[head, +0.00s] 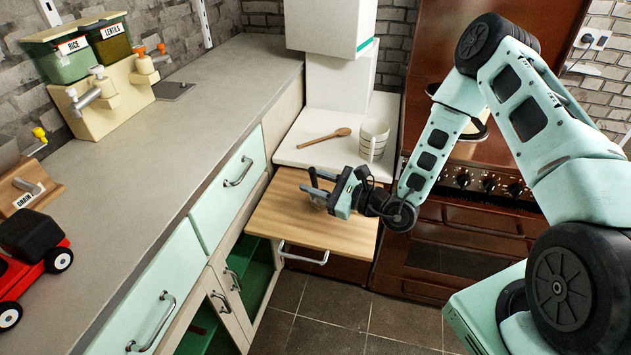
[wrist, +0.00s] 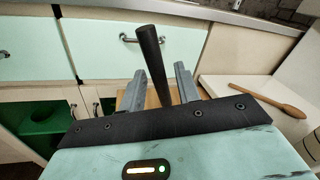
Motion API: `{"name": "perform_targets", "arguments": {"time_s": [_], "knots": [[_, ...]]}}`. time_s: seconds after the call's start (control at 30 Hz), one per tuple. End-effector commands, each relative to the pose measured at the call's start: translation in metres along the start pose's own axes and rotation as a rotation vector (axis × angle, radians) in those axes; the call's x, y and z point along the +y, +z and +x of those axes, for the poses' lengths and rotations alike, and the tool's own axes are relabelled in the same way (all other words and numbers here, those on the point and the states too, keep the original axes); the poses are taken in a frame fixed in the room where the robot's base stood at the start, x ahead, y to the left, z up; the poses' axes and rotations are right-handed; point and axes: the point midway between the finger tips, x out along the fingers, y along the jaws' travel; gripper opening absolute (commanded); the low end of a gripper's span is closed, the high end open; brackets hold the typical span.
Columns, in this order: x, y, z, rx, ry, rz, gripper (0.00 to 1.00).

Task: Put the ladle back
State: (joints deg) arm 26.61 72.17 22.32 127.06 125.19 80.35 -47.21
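My gripper (head: 318,183) is low over the pull-out wooden board, its two fingers apart. In the wrist view a dark upright rod, which looks like the ladle's handle (wrist: 150,55), stands between the grey fingers (wrist: 162,88). In the head view a small rounded shape, perhaps the ladle's bowl (head: 318,204), shows just under the fingers. The gripper hides most of it. I cannot tell whether it rests on the board.
The wooden board (head: 275,218) juts out under a white shelf (head: 300,155) holding a wooden spoon (head: 325,138) and a striped mug (head: 373,140). Mint drawers (head: 238,180) and a grey counter (head: 190,130) lie to the left. A brown stove (head: 460,215) stands to the right.

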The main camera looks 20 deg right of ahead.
Motion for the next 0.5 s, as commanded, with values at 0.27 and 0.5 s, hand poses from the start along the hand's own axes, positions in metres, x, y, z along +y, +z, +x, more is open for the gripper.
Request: {"name": "perform_targets", "arguments": {"time_s": [0.27,0.5], "knots": [[0.000,0.001,0.000,0.000,0.000,0.000,0.39],[-0.001,0.001,-0.019,0.002,-0.002,0.001,0.39]]}}
